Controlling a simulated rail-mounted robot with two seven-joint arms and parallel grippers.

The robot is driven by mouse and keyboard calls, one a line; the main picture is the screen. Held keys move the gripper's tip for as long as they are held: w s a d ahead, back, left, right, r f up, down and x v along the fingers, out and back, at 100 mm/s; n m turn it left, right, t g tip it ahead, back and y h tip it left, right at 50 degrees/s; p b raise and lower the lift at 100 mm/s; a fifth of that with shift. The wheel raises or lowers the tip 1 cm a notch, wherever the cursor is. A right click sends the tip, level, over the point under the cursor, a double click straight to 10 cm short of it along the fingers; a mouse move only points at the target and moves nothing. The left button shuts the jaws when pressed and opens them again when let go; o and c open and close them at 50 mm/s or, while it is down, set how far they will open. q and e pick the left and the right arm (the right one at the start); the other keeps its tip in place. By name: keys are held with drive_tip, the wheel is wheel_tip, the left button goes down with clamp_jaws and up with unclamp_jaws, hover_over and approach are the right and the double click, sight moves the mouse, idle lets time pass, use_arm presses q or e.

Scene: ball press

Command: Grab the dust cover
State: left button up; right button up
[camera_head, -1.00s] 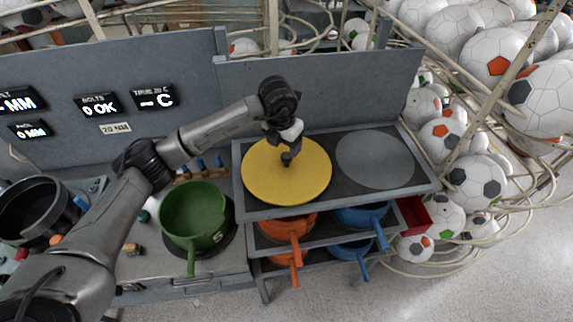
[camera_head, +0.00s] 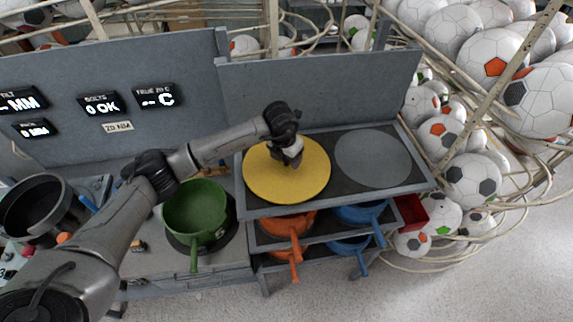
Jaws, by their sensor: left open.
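A round yellow disc (camera_head: 262,184), which looks like the dust cover, lies flat on the left half of the grey shelf top (camera_head: 375,202). My left gripper (camera_head: 295,166) points down over the upper right part of the disc, its jaws open. The gripper hides part of the disc's middle, and I cannot tell whether the fingertips touch it. My right gripper is not in view.
A grey round spot (camera_head: 372,158) lies right of the disc. Below are drawers with orange pans (camera_head: 288,224) and blue pans (camera_head: 362,213). A green pan (camera_head: 196,212) and a dark pot (camera_head: 40,207) stand left. Soccer balls (camera_head: 470,180) fill racks at right. A panel (camera_head: 320,92) rises behind.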

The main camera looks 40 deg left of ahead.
use_arm(q)
drive_tip(key=shift+c, duration=0.5)
drive_tip(key=c, duration=1)
drive_tip(key=shift+c, duration=0.4)
drive_tip(key=shift+r, duration=0.15)
